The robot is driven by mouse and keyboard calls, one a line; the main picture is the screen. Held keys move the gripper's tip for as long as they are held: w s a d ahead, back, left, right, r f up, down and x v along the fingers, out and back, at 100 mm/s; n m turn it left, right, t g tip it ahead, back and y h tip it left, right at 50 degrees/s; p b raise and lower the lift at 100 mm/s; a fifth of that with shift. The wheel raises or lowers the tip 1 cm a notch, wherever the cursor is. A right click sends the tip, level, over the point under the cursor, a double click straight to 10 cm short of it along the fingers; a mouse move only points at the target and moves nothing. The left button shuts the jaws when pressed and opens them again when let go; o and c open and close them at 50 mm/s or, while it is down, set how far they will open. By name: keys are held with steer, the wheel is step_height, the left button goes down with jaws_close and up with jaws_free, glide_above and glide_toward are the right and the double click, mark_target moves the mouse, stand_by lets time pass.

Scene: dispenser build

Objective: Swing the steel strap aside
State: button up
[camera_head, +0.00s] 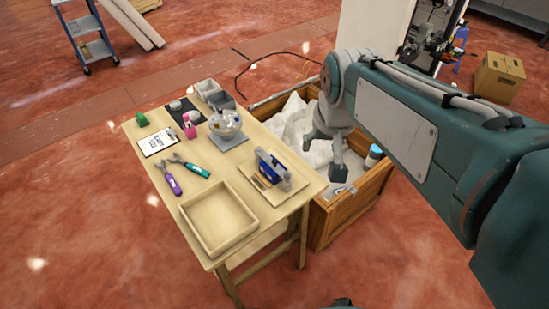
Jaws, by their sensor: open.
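A small blue and grey device (268,168) stands on a thin wooden board (262,186) near the right edge of the table. A grey metal-looking piece (282,173) lies along its right side. It may be the steel strap, but it is too small to tell. My gripper (324,158) points down over the wooden crate (340,215), to the right of the device and apart from it. Its fingers are spread, with nothing seen between them.
The table (185,215) holds an empty wooden tray (219,218), pliers (172,180), a clear bowl (225,124) on a grey base, a clipboard (158,142) and grey bins (214,95). White sheeting (290,125) and a blue-capped bottle (374,154) fill part of the crate.

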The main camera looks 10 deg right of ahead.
steer(key=w+a+f+m+g, duration=0.1)
steer(key=w+a+f, duration=0.15)
steer(key=w, duration=0.35)
steer(key=w+a+f+g, duration=0.1)
steer(key=w+f, duration=0.2)
steer(key=w, duration=0.4)
steer(key=g, duration=0.2)
glide_toward(275, 160)
steer(key=shift+m, duration=0.4)
step_height(275, 160, down, 9)
steer(key=shift+s+a+f, duration=0.1)
steer(key=shift+a+f, duration=0.05)
jaws_close()
